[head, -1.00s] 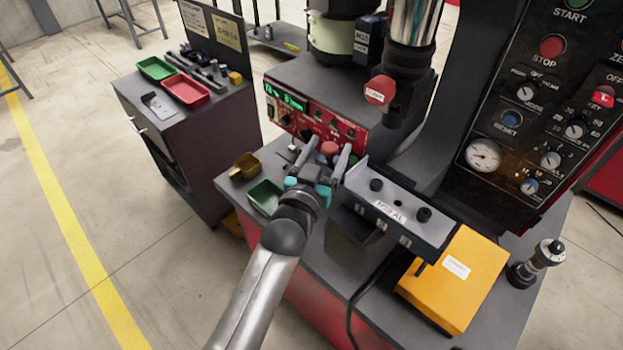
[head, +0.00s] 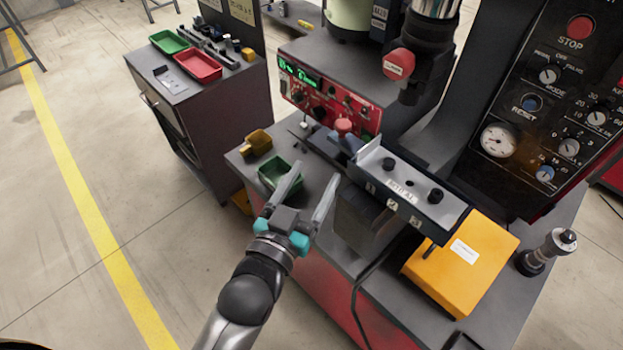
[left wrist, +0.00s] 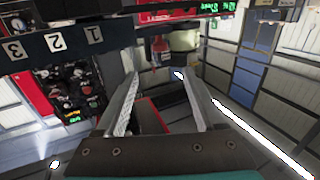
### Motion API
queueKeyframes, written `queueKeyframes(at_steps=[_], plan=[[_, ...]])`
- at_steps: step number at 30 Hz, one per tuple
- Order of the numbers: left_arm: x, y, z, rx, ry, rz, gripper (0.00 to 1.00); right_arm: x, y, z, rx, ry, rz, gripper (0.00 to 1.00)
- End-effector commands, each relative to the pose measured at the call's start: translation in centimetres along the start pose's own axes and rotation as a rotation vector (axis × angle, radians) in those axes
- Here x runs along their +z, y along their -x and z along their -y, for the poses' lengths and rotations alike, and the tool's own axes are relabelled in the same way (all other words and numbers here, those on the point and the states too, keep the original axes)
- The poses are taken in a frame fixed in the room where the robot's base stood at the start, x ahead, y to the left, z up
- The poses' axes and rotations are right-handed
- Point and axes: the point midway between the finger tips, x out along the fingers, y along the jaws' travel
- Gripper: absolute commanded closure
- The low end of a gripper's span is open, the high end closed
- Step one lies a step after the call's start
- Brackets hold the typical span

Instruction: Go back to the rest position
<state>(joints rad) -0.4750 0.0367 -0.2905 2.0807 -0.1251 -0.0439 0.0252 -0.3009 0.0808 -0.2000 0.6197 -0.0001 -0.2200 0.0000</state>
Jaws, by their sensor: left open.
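My left gripper (head: 304,190) is open and empty in the head view. It is above the front edge of the grey bench, near a small green tray (head: 274,172) that its left finger partly overlaps in the picture. In the left wrist view its two fingers (left wrist: 160,100) stand wide apart with nothing between them. My right gripper is not in view.
A red control panel (head: 325,95) stands behind. A side cabinet (head: 215,105) with red and green trays is at the left. Floor at the left is clear.

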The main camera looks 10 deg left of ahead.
Motion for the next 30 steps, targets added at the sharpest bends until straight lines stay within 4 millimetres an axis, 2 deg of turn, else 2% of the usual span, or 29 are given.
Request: queueKeyframes(at_steps=[16,19,20,23,26,27,29,30], plan=[[0.0,0.1,0.0,0.0,0.0,0.001,0.29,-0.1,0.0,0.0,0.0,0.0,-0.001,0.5],[1.3,0.1,0.0,0.001,0.0,0.021,0.29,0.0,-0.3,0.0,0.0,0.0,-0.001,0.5],[2.2,0.1,0.0,0.002,-0.001,0.036,0.29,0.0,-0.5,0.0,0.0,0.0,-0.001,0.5],[7.0,0.2,0.0,0.006,-0.003,0.118,0.29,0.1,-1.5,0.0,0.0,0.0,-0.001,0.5],[13.9,0.9,0.1,0.01,-0.004,0.24,0.29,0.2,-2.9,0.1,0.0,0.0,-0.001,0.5],[16.9,1.5,0.1,0.011,-0.005,0.295,0.29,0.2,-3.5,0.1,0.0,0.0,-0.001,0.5],[21.3,2.5,0.3,0.012,-0.006,0.378,0.29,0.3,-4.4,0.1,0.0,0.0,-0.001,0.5],[24.3,3.3,0.4,0.012,-0.007,0.434,0.29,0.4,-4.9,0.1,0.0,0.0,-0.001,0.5]])
